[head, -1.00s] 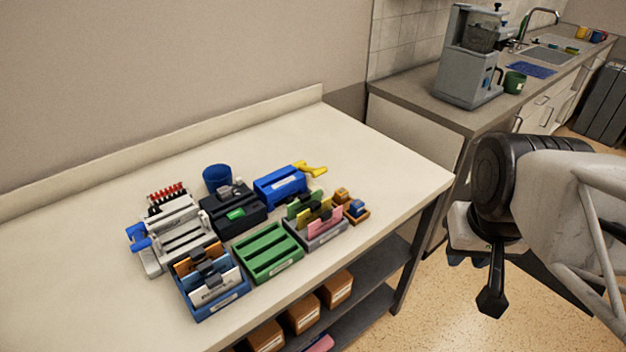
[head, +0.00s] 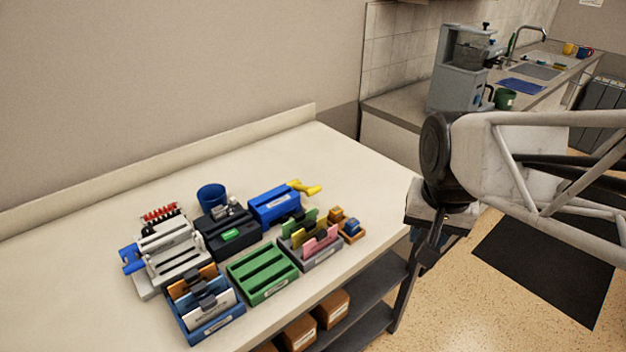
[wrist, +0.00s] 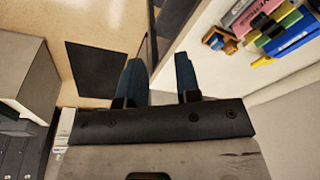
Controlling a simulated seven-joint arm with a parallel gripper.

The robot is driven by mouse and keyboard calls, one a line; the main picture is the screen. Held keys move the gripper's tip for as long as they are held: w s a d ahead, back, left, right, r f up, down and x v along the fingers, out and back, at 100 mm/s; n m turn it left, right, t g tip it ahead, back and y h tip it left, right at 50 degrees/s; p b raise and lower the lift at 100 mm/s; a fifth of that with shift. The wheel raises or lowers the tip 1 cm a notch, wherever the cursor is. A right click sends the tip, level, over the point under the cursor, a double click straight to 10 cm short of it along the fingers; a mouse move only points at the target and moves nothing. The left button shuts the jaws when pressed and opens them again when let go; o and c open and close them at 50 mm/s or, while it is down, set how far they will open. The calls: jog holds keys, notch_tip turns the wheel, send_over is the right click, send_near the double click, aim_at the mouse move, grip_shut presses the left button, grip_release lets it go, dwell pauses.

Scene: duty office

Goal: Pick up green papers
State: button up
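The green papers (head: 309,217) stand upright in a grey tray (head: 318,262) at the right of the table, with yellow and pink papers in front of them and dark clips among them. In the wrist view the tray's coloured papers (wrist: 262,17) show at the top right. My gripper (head: 440,240) is beyond the table's right edge, well apart from the tray. In the wrist view its two blue fingers (wrist: 158,80) stand apart with nothing between them.
A green slotted tray (head: 262,275), a blue tray (head: 215,325) of papers and a blue holder (head: 274,206) stand near the grey tray. Small wooden blocks (head: 351,230) sit at its right. The table's right end (head: 375,185) is clear.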

jog(key=w+a+f+m+g, duration=0.1)
jog(key=w+a+f+m, duration=0.2)
jog(key=w+a, duration=0.75)
jog(key=m+g, duration=0.1)
jog(key=m, duration=0.3)
send_over(299, 214)
notch_tip(299, 214, down, 7)
jog(key=shift+s+d+r, duration=0.1)
jog(key=shift+d+r, duration=0.05)
jog(key=shift+r, duration=0.05)
jog(key=shift+f, duration=0.1)
jog(key=shift+f, duration=1.3)
jog(key=shift+f, duration=2.6)
